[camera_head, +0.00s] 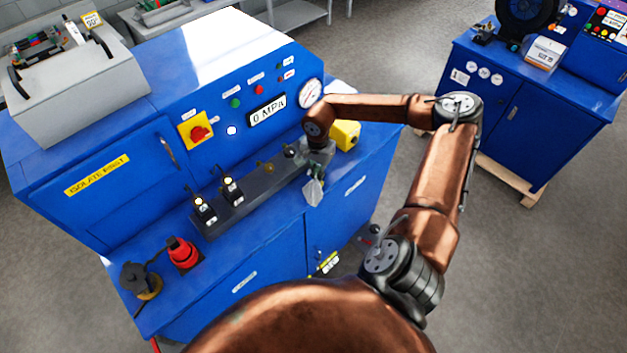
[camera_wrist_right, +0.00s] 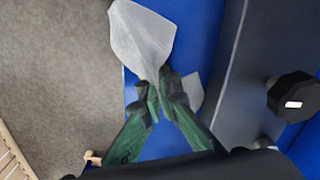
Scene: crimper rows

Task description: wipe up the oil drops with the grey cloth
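The grey cloth (camera_head: 314,191) hangs below my right gripper (camera_head: 317,165) at the right end of the blue bench's ledge. In the right wrist view the cloth (camera_wrist_right: 143,38) spreads out beyond the green and black fingertips of the right gripper (camera_wrist_right: 157,94), which are closed on its narrow, gathered end. A smaller grey patch (camera_wrist_right: 189,90) shows beside the fingers; I cannot tell whether it is part of the cloth. I cannot make out any oil drops in either view. My left gripper is not in view.
A dark rail (camera_head: 244,200) with several upright fittings runs along the ledge, close to the gripper. A yellow box (camera_head: 347,135) stands behind it. A red fitting (camera_head: 182,253) and a dark part with a ring (camera_head: 141,281) are at the ledge's left end.

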